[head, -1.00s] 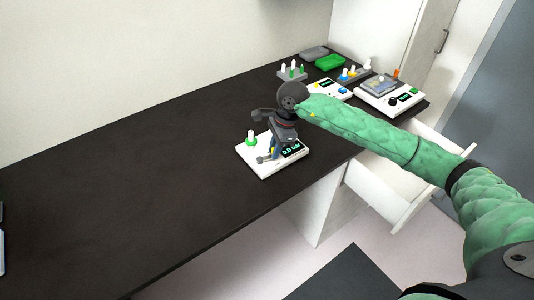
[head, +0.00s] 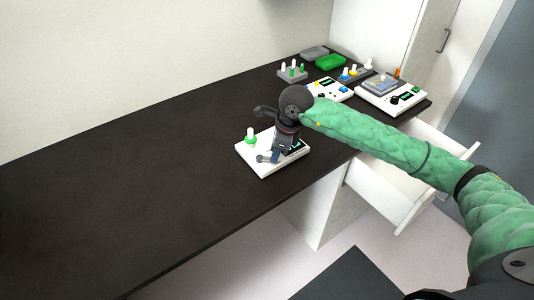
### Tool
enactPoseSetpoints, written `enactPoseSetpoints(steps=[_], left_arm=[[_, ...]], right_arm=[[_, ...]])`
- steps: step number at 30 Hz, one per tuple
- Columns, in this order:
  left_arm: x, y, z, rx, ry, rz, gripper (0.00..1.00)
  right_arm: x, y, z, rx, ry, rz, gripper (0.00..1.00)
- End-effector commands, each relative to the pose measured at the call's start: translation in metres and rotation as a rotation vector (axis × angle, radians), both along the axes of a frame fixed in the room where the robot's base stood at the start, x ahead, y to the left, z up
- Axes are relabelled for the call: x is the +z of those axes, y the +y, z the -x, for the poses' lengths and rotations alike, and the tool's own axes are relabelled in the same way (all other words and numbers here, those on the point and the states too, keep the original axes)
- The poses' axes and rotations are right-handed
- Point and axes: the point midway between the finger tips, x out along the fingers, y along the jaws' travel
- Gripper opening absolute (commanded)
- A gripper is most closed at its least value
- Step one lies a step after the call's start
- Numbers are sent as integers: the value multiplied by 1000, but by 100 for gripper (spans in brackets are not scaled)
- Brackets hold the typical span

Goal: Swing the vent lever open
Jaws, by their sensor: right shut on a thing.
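The white cell processor (head: 267,170) sits on the dark bench near its front edge. A green-and-white capped vial (head: 250,137) stands upright at its back left. My right gripper (head: 274,159) is over the unit's front part, pointing down, and is shut on the vent lever, a small grey part low on the unit. The gripper and wrist hide most of the lever and much of the dark display. My left gripper is not in view.
A rack with several vials (head: 292,72), a green tray (head: 331,62), a grey tray (head: 314,53) and another white device (head: 390,97) stand at the back right. An open drawer (head: 400,190) juts out below the bench. The bench's left side is clear.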

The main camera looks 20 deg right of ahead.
Motion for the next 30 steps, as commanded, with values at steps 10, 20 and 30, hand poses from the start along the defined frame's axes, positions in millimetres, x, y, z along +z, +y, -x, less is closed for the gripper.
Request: enactPoseSetpoints(steps=[10,20,30], left_arm=[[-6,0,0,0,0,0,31],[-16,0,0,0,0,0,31],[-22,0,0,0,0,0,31]], right_arm=[[0,3,5,-105,1,0,0],[-3,7,10,-226,0,-1,0],[0,12,17,-406,0,-1,0]])
